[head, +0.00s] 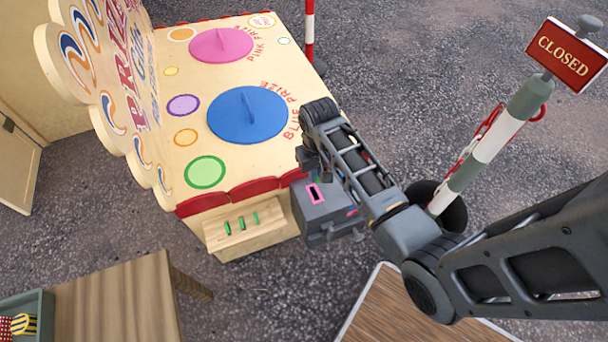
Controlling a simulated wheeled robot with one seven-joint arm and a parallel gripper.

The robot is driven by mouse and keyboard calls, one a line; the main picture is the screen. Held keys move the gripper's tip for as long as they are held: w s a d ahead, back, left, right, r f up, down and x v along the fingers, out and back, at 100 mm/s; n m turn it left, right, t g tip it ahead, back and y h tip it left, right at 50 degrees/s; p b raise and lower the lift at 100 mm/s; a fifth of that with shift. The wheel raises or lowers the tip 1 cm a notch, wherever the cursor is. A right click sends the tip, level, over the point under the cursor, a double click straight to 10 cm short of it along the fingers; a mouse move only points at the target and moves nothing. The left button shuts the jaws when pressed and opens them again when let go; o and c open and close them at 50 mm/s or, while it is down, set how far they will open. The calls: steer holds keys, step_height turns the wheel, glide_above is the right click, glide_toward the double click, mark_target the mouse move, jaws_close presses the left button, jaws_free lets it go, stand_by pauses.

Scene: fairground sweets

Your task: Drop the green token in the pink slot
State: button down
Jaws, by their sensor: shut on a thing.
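The pink slot (314,194) is a dark opening with a pink rim on top of a grey metal box (330,212). My gripper (318,177) is just above and behind the slot, partly hidden by my arm. It is shut on a green token (318,181), of which only a small green sliver shows at the fingertips. The token looks very close to the slot; I cannot tell whether it touches or enters it. Several other green tokens (241,223) stand in a wooden rack (233,238) to the left of the box.
A cream stall counter carries a blue round lid (248,115) and a pink round lid (221,45). A wooden table (120,302) with a green tray (36,307) is at lower left.

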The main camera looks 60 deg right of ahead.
steer(key=b, duration=0.6)
glide_above(315, 188)
steer(key=s+a, duration=0.1)
steer(key=a, duration=0.1)
steer(key=shift+d+f, duration=0.2)
steer(key=shift+f, duration=3.15)
steer(key=shift+f, duration=0.7)
steer(key=c, duration=1.1)
jaws_free()
steer(key=shift+c, duration=0.2)
steer(key=shift+r+p, duration=0.7)
steer(key=shift+r, duration=3.2)
